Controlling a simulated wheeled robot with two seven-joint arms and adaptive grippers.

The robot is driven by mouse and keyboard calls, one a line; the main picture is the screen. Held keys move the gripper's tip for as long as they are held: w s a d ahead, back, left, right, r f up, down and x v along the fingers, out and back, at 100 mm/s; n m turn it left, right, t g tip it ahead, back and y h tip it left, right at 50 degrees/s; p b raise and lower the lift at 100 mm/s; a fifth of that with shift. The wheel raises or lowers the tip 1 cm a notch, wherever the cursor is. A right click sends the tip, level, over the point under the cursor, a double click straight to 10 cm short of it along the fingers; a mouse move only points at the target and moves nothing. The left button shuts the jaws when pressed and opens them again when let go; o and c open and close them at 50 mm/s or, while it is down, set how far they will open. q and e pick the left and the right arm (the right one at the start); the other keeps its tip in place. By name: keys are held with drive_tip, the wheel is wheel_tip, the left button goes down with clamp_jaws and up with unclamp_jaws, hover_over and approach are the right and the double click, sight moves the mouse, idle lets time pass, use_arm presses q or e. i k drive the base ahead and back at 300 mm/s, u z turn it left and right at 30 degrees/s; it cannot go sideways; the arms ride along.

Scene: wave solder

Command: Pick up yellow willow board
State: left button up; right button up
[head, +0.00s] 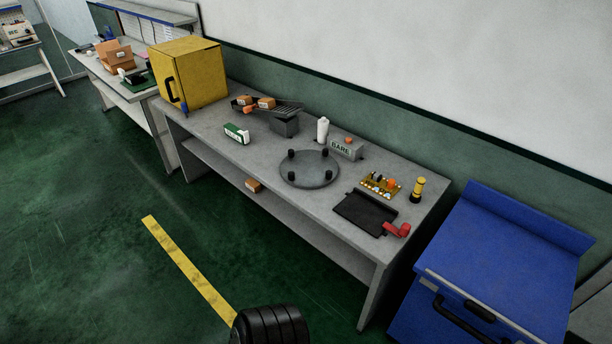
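A small yellow-orange board (381,186) carrying several small parts, some white, dark and orange, lies near the right end of the grey workbench (215,150). It is just behind a dark flat plate (364,213) and left of a yellow and black cylinder (418,190). I cannot read any marking on the board. Neither of my grippers shows in the head view, and nothing is touching the board.
A round grey plate with black posts (309,175), a grey box marked "BARE" (346,150), a white bottle (322,130) and a red handle (397,230) share the bench. A yellow cabinet (195,75) stands at its left end; a blue cabinet (500,255) stands right.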

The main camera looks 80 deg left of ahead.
sight(375, 182)
drive_tip(key=u, duration=2.05)
